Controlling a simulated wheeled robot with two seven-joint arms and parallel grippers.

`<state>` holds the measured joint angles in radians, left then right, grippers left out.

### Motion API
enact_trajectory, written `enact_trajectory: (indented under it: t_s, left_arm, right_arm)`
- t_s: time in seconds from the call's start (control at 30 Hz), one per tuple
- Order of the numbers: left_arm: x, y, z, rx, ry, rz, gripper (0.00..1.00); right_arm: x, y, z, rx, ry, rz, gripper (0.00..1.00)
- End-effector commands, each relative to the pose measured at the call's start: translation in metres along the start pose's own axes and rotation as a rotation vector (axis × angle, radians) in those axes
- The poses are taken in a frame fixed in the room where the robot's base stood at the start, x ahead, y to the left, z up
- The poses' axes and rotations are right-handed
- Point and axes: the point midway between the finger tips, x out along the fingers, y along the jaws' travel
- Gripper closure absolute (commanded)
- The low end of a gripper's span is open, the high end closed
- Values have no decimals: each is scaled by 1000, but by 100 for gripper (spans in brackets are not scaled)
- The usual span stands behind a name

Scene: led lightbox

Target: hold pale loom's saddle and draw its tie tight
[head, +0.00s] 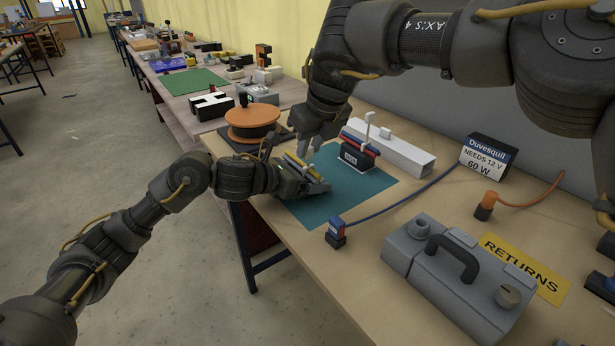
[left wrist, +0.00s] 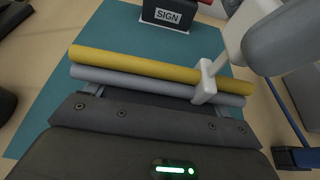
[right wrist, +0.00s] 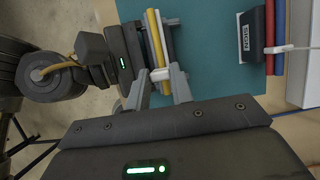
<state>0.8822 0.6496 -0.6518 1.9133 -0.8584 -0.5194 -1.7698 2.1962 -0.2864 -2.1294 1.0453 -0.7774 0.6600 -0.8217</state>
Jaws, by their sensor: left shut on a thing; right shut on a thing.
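The pale loom is a yellow tube and a grey tube side by side (left wrist: 150,66), seen at the mat's left edge in the head view (head: 298,161). A white tie (left wrist: 207,84) goes around both tubes near one end. My left gripper (head: 303,180) is shut at the loom's underside, on its dark saddle (left wrist: 150,92), which is mostly hidden by the tubes. My right gripper (right wrist: 158,88) is above the loom, shut on the tie's tail, which is mostly hidden between its fingers. A black SIGN block (head: 357,156) carries red and blue tubes with an upright white tie (head: 367,128).
A teal mat (head: 355,190) lies beneath. A long white box (head: 400,152), a Duvesquil supply box (head: 487,158), a blue plug (head: 336,233), an orange plug (head: 485,206) and a grey case (head: 455,280) stand to the right. An orange spool (head: 252,120) stands behind.

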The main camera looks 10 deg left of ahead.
Motion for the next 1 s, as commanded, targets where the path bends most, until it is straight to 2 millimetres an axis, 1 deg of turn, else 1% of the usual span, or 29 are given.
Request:
enact_trajectory:
  t_s: [0.7,0.73,0.9,1.0]
  left_arm:
    - [0,0,-1,1,3,1,46]
    - [0,0,-1,1,3,1,46]
    - [0,0,-1,1,3,1,46]
    - [0,0,-1,1,3,1,46]
  right_arm:
    - [-34,0,14,0,-3,-1,100]
    - [-34,0,14,0,-2,0,76]
    - [-33,0,14,0,-2,0,55]
    - [-33,0,14,0,-1,0,55]
